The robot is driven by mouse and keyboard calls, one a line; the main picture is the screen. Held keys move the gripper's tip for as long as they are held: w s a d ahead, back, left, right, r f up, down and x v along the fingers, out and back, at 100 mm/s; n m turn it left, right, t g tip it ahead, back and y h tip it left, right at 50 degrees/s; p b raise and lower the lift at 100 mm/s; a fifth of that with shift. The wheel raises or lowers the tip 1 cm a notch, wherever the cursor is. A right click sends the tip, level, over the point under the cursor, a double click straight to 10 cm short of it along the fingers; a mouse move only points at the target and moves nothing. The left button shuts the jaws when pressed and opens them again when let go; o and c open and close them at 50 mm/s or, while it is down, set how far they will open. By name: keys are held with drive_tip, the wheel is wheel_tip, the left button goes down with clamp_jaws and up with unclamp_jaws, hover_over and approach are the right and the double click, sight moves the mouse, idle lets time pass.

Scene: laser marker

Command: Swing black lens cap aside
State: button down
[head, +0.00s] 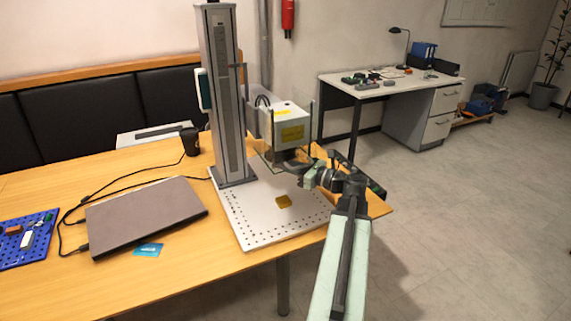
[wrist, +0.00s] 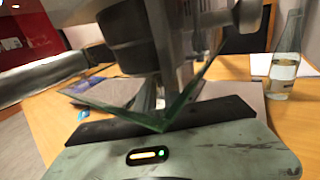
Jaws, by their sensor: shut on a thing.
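The white marker head (head: 291,124) with yellow labels hangs on the grey column. Its dark lens housing (head: 290,157) points down, and it also shows large at the top of the wrist view (wrist: 128,38). My gripper (head: 308,173) is beside and just below the housing, at its right side. It is shut on what looks like the black lens cap. The cap's outline cannot be told apart from the dark housing and the jaws.
A closed laptop (head: 146,214), blue card (head: 148,250) and blue pegboard (head: 28,240) lie left. A bottle (wrist: 284,62) shows at right in the wrist view.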

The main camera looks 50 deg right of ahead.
drive_tip(key=shift+w+a, duration=0.15)
drive_tip(key=shift+w, duration=0.7)
drive_tip(key=c, duration=1.5)
unclamp_jaws()
drive_tip(key=shift+a, duration=0.2)
drive_tip(key=shift+o, duration=0.2)
drive_tip(key=shift+d, duration=0.1)
drive_tip(key=shift+s, duration=0.1)
drive_tip(key=shift+s+d+n+y, duration=1.25)
drive_tip(key=shift+s+d, duration=1)
drive_tip(key=shift+s, duration=1.25)
drive_tip(key=w+a+g, duration=0.1)
drive_tip(key=w+a, duration=0.2)
drive_tip(key=w, duration=0.4)
drive_tip(key=shift+a+y, duration=0.2)
drive_tip(key=shift+y, duration=0.25)
